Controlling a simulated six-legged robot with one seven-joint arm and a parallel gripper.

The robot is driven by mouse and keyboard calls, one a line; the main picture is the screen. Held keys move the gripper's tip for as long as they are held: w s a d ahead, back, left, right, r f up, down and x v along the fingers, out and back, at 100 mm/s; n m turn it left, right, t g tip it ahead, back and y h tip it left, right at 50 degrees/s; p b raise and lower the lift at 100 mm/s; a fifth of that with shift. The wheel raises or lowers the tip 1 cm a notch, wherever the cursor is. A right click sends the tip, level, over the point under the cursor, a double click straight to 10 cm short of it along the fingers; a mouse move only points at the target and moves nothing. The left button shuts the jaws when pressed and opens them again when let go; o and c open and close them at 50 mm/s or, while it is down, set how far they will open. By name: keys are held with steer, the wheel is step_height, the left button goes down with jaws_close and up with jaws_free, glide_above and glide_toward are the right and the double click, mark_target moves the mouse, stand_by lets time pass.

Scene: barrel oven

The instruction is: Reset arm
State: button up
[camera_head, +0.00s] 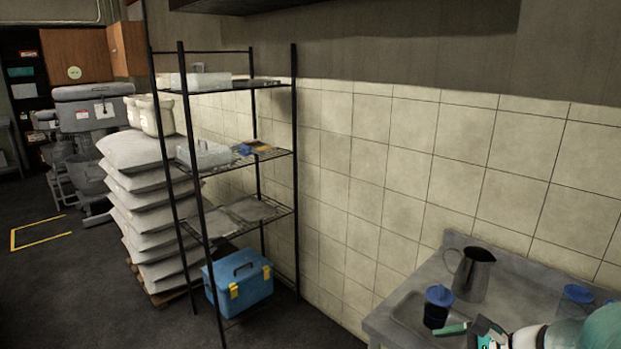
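My arm enters at the bottom right corner, over the metal counter (385,325). My gripper (475,333) is only partly in view at the bottom edge, with a green part pointing left. It appears just in front of a dark cup with a blue lid (437,305); whether they touch I cannot tell. Its fingers are cut off by the frame, so whether it is open, shut or holding anything is unclear. A metal pitcher (473,275) stands upright on the counter behind the cup.
Another blue-topped container (575,298) stands at the right, partly behind my arm. A black wire shelf (294,180) holds trays and boxes, with a blue toolbox (240,285) on the floor below. Stacked sacks (140,200) stand left of it.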

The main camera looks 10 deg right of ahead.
steer(key=s+a+r+n+h, duration=0.3)
steer(key=a+n, duration=0.4)
steer(key=n, duration=0.3)
steer(key=s+a+r+n+g+h, duration=0.1)
steer(key=s+a+r+n+h, duration=0.2)
steer(key=s+a+r+n, duration=0.2)
steer(key=a+n, duration=0.3)
steer(key=n, duration=0.2)
steer(key=shift+s+a+r+g+h, duration=0.2)
steer(key=shift+s+a+g+h, duration=0.1)
steer(key=shift+h, duration=0.1)
